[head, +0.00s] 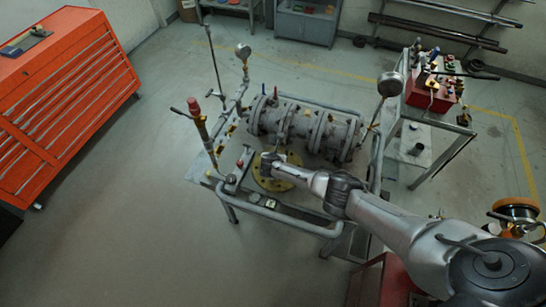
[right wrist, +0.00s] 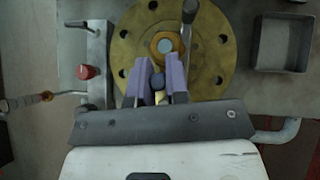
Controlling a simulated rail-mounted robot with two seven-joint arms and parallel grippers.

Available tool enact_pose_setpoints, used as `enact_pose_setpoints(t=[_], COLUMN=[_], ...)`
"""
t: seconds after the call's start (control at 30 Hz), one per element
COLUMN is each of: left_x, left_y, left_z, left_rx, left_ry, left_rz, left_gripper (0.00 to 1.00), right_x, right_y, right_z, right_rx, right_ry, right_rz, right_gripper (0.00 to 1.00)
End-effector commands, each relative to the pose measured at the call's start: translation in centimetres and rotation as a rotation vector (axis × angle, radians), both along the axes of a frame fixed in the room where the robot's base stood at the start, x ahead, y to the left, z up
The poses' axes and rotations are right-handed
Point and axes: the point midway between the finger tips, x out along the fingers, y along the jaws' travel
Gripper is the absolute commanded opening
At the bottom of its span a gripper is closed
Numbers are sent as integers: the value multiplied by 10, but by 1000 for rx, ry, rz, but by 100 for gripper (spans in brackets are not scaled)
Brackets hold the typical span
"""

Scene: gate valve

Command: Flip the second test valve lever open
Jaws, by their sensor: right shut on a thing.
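My right gripper (right wrist: 159,82) is over the round yellow flange (right wrist: 205,70) on the bench. Its two purple fingers are shut on a small dark and yellow piece (right wrist: 158,84); I cannot tell whether this is the second test valve lever. In the head view the right gripper (head: 268,160) is at the flange (head: 263,182), in front of the grey pipe and valve assembly (head: 302,128). A grey rod with a dark-blue end (right wrist: 189,12) is just beyond the fingers. My left gripper is out of view.
A grey plate with a red knob (right wrist: 86,72) lies left of the flange. An empty square tray (right wrist: 257,42) is at its right. Pressure gauges (head: 390,84) and pipes rise around the bench. A red tool cabinet (head: 70,100) stands left, with clear floor between.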

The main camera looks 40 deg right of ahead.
Motion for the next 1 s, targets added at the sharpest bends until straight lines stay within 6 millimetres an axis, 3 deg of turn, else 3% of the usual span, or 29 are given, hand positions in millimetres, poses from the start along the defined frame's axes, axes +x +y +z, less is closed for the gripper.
enact_pose_setpoints(t=[0.37,0.4,0.5,0.77,1.0], left_x=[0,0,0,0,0], left_y=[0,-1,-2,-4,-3], left_z=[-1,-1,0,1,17], left_rx=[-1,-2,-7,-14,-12], left_ry=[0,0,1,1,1], left_rz=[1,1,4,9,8], left_gripper=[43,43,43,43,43], right_x=[-2,-2,-2,-1,-10], right_y=[-1,-1,-1,0,10], right_z=[-3,-3,-2,0,16], right_rx=[0,0,0,0,-1], right_ry=[5,5,5,3,4], right_rz=[-1,-1,-1,-1,1], right_gripper=[0,18,26,26,26])
